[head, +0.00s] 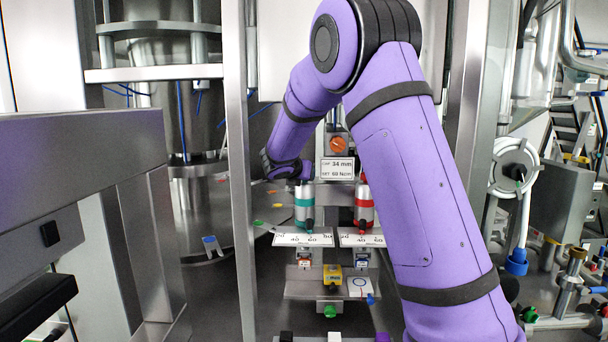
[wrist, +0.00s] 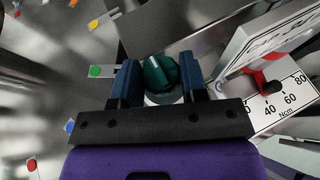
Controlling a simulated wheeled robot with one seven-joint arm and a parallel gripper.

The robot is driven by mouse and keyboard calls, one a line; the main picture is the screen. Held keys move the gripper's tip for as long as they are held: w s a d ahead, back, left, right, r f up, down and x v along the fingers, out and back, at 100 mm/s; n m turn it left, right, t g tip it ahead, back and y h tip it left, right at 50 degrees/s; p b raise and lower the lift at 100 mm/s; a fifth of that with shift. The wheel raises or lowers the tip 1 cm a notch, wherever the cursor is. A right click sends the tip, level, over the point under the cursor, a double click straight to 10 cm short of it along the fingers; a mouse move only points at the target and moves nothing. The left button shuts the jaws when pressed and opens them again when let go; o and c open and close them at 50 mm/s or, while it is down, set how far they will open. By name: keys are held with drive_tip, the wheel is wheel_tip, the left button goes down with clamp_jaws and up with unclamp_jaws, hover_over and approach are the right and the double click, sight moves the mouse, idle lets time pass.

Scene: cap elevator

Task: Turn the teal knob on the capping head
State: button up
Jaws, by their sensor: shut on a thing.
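The teal knob (wrist: 160,73) shows between the two blue fingers of my gripper (wrist: 161,80) in the wrist view. The fingers are shut on it from its left and right sides. In the head view, the silver capping head with a teal band (head: 303,203) stands above a white scale plate (head: 290,239).
A red-banded head (head: 364,206) stands close on the right, with its own scale plate (head: 362,240). A white sign (head: 337,169) reading 34 mm and a Ncm setting is behind. A steel post (head: 239,170) stands left. Small coloured parts sit below.

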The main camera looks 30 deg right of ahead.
idle(0.3)
drive_tip(key=o, duration=0.9)
